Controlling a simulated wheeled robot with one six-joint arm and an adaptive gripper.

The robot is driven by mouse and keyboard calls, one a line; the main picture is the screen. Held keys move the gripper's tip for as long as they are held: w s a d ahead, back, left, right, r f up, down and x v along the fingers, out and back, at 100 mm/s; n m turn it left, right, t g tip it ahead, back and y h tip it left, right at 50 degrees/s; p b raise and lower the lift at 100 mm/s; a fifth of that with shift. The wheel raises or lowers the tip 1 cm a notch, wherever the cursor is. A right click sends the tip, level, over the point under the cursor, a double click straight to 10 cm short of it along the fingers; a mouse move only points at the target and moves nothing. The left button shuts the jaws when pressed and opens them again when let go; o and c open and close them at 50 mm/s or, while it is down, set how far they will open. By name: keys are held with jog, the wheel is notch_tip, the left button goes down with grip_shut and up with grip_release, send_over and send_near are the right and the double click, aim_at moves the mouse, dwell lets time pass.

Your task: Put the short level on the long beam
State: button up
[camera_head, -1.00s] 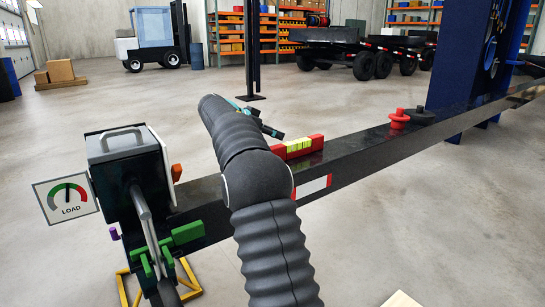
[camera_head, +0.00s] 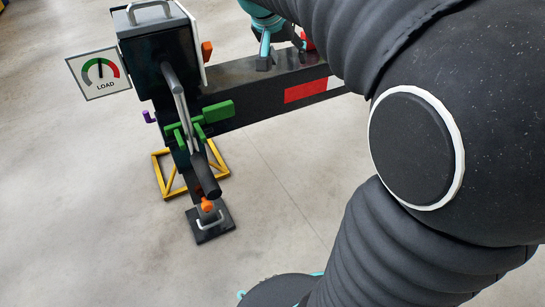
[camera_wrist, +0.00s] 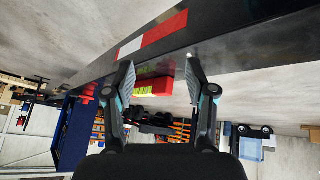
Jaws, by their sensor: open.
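The short level is red with a yellow-green middle; it shows in the wrist view (camera_wrist: 154,86), lying on the top of the long dark beam (camera_wrist: 245,45). In the head view only a red bit of the level (camera_head: 307,41) shows behind my gripper (camera_head: 280,46). The beam (camera_head: 250,92) runs right from the dark box and carries a red and white patch on its side. My gripper (camera_wrist: 160,66) is open, its fingers spread over the beam. The level appears between the fingers in the wrist view; contact cannot be made out.
The dark box (camera_head: 160,55) with a LOAD gauge sign (camera_head: 98,70) stands at the beam's left end. Green handles (camera_head: 205,117) and a yellow frame (camera_head: 165,178) are below it. The concrete floor in front is clear.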

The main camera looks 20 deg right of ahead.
jog(key=s+a+f+n+y, duration=0.2)
jog(key=s+a+f, duration=0.2)
jog(key=s, duration=0.3)
jog(key=s+a+f+n+t+y, duration=0.1)
jog(key=s+a+f+n, duration=0.1)
jog(key=s+a+f, duration=0.2)
jog(key=s+a+f+n+y, duration=0.2)
jog(key=s+a+f+n, duration=0.1)
jog(key=s, duration=0.7)
jog(key=shift+s+a+f+t+y, duration=0.3)
jog(key=shift+a+f, duration=0.35)
jog(key=shift+a, duration=0.3)
